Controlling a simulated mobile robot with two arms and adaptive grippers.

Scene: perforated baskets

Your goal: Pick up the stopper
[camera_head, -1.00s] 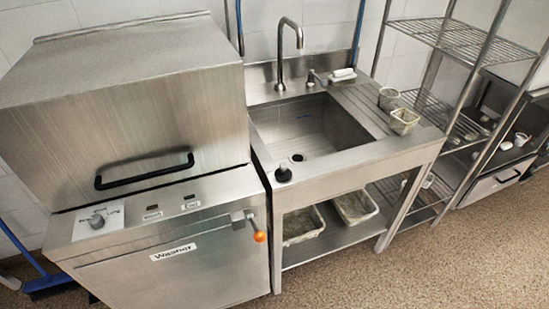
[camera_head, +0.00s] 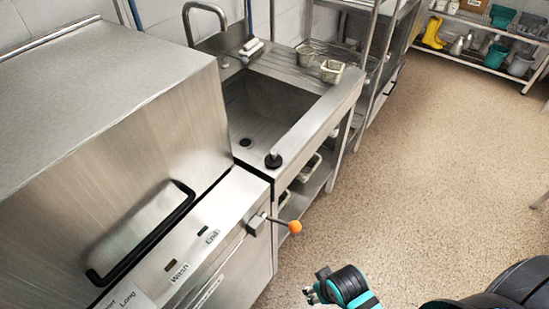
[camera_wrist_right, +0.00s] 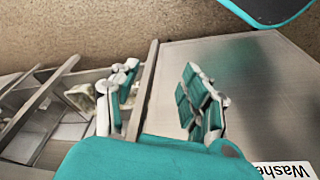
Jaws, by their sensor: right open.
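The stopper (camera_head: 273,160) is a small black disc with a short upright knob. It sits on the front left corner of the steel sink's rim (camera_head: 305,128) in the head view, beside the washer. My right gripper (camera_head: 316,287) shows at the bottom of the head view, below and right of the stopper and well apart from it. In the right wrist view its teal-padded fingers (camera_wrist_right: 160,100) are spread with nothing between them. I cannot make out the stopper in the wrist view. My left gripper is in neither view.
The washer (camera_head: 130,130) stands left of the sink, with a black bar handle (camera_head: 142,235) and an orange-knobbed lever (camera_head: 295,226) jutting out. Small baskets (camera_head: 331,71) stand on the drainboard. The tap (camera_head: 205,12) rises behind the basin. Open floor (camera_head: 430,170) lies right.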

